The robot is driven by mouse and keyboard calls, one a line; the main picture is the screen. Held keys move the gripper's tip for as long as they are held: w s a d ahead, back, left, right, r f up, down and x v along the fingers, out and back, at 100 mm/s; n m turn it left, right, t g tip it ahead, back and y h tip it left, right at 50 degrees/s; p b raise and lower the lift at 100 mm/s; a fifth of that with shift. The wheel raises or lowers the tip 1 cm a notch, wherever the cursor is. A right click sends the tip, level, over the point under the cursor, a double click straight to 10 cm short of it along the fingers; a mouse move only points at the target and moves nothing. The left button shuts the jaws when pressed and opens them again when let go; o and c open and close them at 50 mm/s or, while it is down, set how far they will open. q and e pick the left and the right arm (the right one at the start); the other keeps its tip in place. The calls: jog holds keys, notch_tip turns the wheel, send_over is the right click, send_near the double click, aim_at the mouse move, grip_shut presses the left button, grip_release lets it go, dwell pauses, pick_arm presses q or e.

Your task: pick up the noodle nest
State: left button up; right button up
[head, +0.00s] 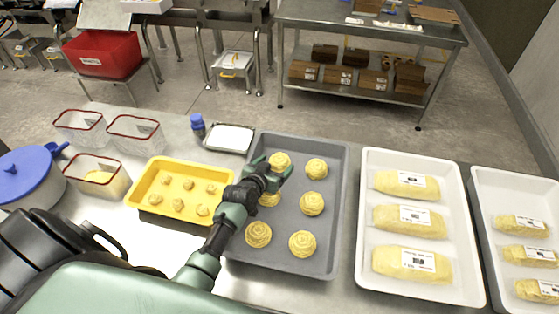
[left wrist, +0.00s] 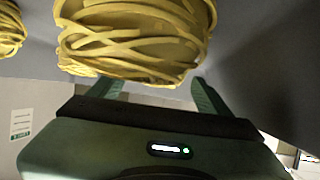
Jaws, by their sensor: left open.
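Several round yellow noodle nests sit in a grey tray (head: 332,258) in the head view. My left gripper (head: 274,169) is over the left side of this tray, at the far left noodle nest (head: 280,160). My arm partly covers the nest just in front of it (head: 269,199). In the left wrist view a large noodle nest (left wrist: 135,40) shows just beyond and partly between the open fingers of my left gripper (left wrist: 155,88). Whether the fingers touch it I cannot tell. My right gripper is not in view.
A yellow tray (head: 151,177) with small pieces stands left of the grey tray. A white tray (head: 366,237) with wrapped, labelled packs stands to the right, and another white tray (head: 483,195) beyond it.

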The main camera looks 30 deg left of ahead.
aim_at(278, 161)
pick_arm(q)
jog(key=x, duration=0.2)
jog(key=shift+w+f, duration=0.15)
jog(key=shift+w, duration=0.05)
jog(key=shift+s, duration=0.1)
jog(key=shift+c, duration=1.4)
jog(key=c, duration=1)
jog(key=shift+o, duration=0.2)
notch_tip(278, 161, up, 20)
jog(key=b, duration=0.2)
jog(key=s+d+r+b, duration=0.5)
jog(key=s+d+r, duration=0.5)
jog(key=d+r, duration=0.1)
jog(key=shift+d+r+m+h, duration=0.3)
jog(key=shift+r, duration=0.25)
